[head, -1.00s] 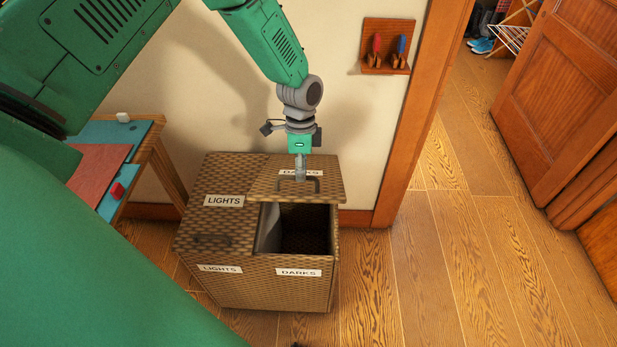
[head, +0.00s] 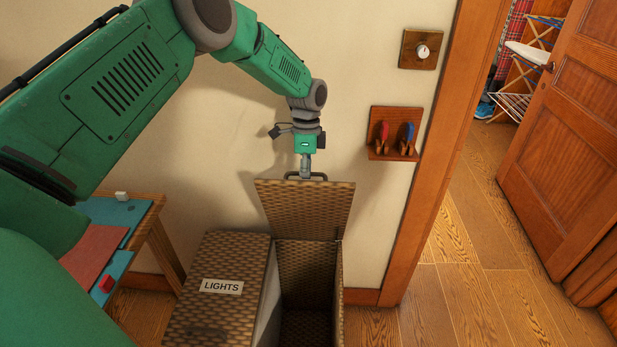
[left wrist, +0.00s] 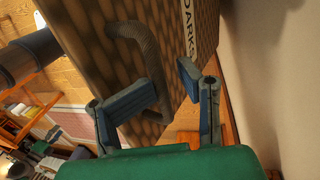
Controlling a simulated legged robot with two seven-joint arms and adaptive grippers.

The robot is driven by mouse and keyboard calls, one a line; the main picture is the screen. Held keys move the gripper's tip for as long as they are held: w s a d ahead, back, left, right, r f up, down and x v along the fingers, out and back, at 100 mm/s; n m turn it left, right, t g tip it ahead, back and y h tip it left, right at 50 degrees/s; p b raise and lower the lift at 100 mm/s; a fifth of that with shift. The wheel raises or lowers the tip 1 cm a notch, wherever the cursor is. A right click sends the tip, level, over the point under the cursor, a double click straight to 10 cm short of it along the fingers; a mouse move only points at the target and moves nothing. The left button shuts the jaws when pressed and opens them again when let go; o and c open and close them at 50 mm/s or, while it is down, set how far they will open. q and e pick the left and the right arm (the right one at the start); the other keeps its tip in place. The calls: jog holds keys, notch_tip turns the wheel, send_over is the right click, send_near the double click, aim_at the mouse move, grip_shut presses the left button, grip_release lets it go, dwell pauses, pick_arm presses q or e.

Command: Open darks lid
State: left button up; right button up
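The darks lid (head: 308,210) is a woven brown panel, raised steeply above the right compartment of the hamper (head: 215,310). The darks compartment (head: 308,262) under it is open, and its inside shows. My left gripper (head: 306,174) is at the lid's upper edge, by the dark handle (head: 290,176). In the left wrist view, its two fingers (left wrist: 166,82) are spread apart. The curved handle (left wrist: 142,55) lies by the left finger, partly behind it; contact is unclear. The DARKS label (left wrist: 188,28) shows on the lid there. My right gripper is out of view.
The LIGHTS lid (head: 220,287) is closed on the left. A small table (head: 152,222) with a red block (head: 106,284) stands at the left. A wall rack (head: 394,147) hangs right of the gripper. Floor is clear toward the doorway at right.

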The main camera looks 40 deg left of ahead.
pick_arm(q)
jog(key=shift+w+d+r, duration=0.1)
jog(key=shift+d+r, duration=0.1)
jog(key=shift+r, duration=0.35)
notch_tip(320, 180, up, 11)
jog(key=w+a, duration=0.1)
jog(key=w, duration=0.1)
jog(key=shift+a+f, duration=0.15)
jog(key=shift+a, duration=0.2)
